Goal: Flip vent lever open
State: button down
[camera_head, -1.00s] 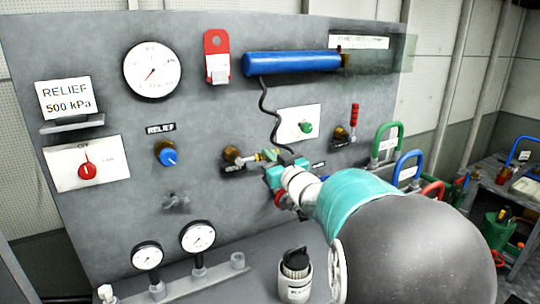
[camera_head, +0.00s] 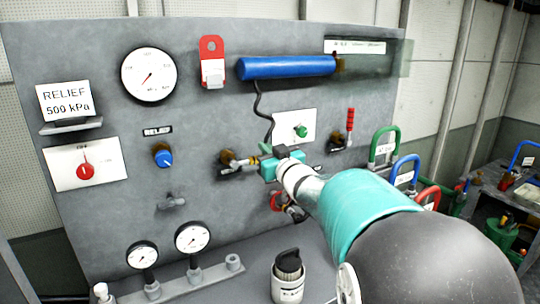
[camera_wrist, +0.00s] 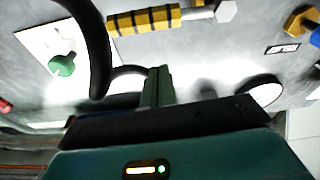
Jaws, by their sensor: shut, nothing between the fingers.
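A brass valve (camera_head: 228,158) on the grey panel has a short lever (camera_head: 246,163) pointing right toward my gripper; its label is too small to read. In the wrist view a yellow lever sleeve with black bands (camera_wrist: 145,20) lies across the top, its metal stem running right. My gripper (camera_head: 264,158) is at the lever's right end, and in the wrist view its fingers (camera_wrist: 158,86) are closed together, just below the sleeve. I cannot tell whether they touch it. A second valve with an upright red lever (camera_head: 350,120) is farther right.
A black hose (camera_head: 262,105) hangs from the blue cylinder (camera_head: 288,67) close to my gripper and loops across the wrist view. A green knob (camera_head: 301,131) is just right. A red-handled valve (camera_head: 276,201) is below. Gauges (camera_head: 192,238) and a cup (camera_head: 287,281) stand below.

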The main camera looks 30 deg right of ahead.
jog(key=s+f, duration=0.1)
jog(key=s, duration=0.9)
jog(key=shift+s, duration=0.1)
jog(key=shift+a, duration=0.1)
jog(key=s+a+f+g, duration=0.7)
jog(key=s+a, duration=0.2)
jog(key=s, duration=0.2)
jog(key=s+a+f+m+g, duration=0.1)
jog(key=s+a+f+g, duration=0.6)
jog(key=s, duration=0.4)
jog(key=a+f, duration=0.1)
jog(key=a, duration=0.1)
jog(key=shift+a, duration=0.4)
